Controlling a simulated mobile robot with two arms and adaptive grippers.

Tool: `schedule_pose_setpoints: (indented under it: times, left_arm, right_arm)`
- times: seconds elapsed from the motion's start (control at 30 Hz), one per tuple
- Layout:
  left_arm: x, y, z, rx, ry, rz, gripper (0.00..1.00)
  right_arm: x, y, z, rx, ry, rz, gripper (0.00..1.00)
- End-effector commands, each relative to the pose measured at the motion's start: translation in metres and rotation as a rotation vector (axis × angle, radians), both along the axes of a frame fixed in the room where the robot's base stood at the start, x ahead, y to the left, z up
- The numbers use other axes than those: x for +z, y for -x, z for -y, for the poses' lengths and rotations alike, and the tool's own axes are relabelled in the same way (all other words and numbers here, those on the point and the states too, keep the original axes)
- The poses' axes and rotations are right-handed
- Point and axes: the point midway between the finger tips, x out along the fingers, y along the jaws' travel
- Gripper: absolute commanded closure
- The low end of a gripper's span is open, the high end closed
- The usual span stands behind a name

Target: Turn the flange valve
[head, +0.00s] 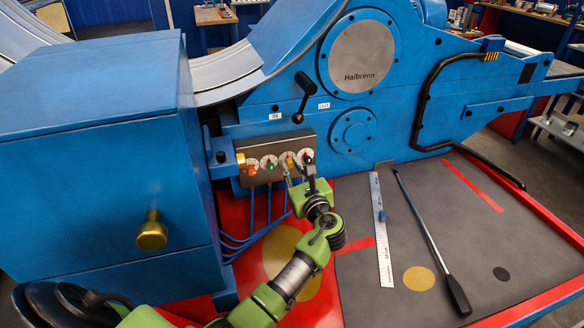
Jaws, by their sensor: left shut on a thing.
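A dark valve panel (262,165) is mounted low on the front of the blue machine. It carries a row of small coloured valve knobs, among them a red knob (252,170) and a green knob (270,167). My left gripper (297,164) reaches up to the right end of the panel and is shut on a valve knob there. The gripped knob is mostly hidden by the fingers, and I cannot read its marking. A black lever (305,90) stands above, between the IN and OUT labels. My right gripper is not in view.
A blue box housing (100,180) with a brass knob (152,235) stands close on the left. A steel ruler (383,245) and a long black-handled tool (430,240) lie on the grey mat (440,205) at the right. Blue tubes (248,230) run below the panel.

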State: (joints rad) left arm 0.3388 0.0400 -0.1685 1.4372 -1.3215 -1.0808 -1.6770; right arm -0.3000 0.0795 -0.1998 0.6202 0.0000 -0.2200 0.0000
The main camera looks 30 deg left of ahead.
Motion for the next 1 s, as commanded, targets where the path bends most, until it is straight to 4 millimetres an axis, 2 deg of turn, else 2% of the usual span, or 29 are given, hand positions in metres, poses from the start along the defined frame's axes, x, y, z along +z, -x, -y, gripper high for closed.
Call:
schedule_pose_setpoints:
  times: [0.5, 0.53, 0.57, 0.6, 1.0]
  left_arm:
    - [-0.0009, 0.0004, 0.0001, 0.000, 0.014, 0.012, 1.00]
    - [-0.0009, 0.0004, 0.0001, 0.000, 0.014, 0.012, 0.79]
    - [-0.0009, 0.0004, 0.0001, 0.000, 0.014, 0.012, 0.72]
    - [-0.0008, 0.0004, 0.0001, 0.000, 0.014, 0.012, 0.68]
    - [-0.0007, 0.0031, 0.0045, -0.001, 0.013, 0.012, 0.68]
  right_arm:
    - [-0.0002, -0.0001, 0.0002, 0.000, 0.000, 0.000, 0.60]
    - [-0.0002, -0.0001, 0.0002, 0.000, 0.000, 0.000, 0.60]
    - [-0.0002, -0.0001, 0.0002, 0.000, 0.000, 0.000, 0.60]
    - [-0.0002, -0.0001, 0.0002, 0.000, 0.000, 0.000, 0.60]
    - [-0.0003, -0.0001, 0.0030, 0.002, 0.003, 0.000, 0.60]
